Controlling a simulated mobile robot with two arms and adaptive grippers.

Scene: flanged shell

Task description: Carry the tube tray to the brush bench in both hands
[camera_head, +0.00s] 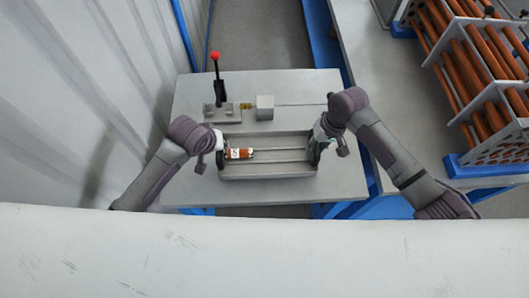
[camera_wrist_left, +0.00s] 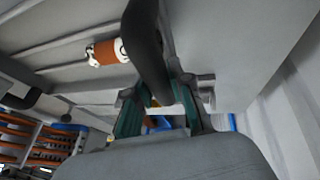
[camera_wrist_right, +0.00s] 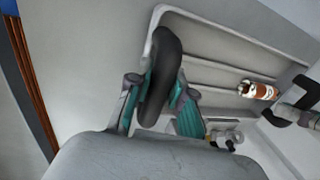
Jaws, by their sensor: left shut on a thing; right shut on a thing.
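The tube tray (camera_head: 268,172) is a shallow grey tray with lengthwise rods and a black handle at each end. A brown tube with a white label (camera_head: 239,153) lies in its left part; it also shows in the left wrist view (camera_wrist_left: 108,52) and right wrist view (camera_wrist_right: 258,90). My left gripper (camera_head: 219,143) is shut on the left handle (camera_wrist_left: 148,45). My right gripper (camera_head: 319,137) is shut on the right handle (camera_wrist_right: 160,80). The tray looks level over the front of a grey-topped bench (camera_head: 345,181); I cannot tell whether it touches.
Behind the tray, a fixture with a red-knobbed lever (camera_head: 215,57), a grey block (camera_head: 265,107) and a thin rod stand on the bench. A rack of brown tubes (camera_head: 475,75) is on the right-hand bench. A corrugated wall (camera_head: 90,90) is close at left.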

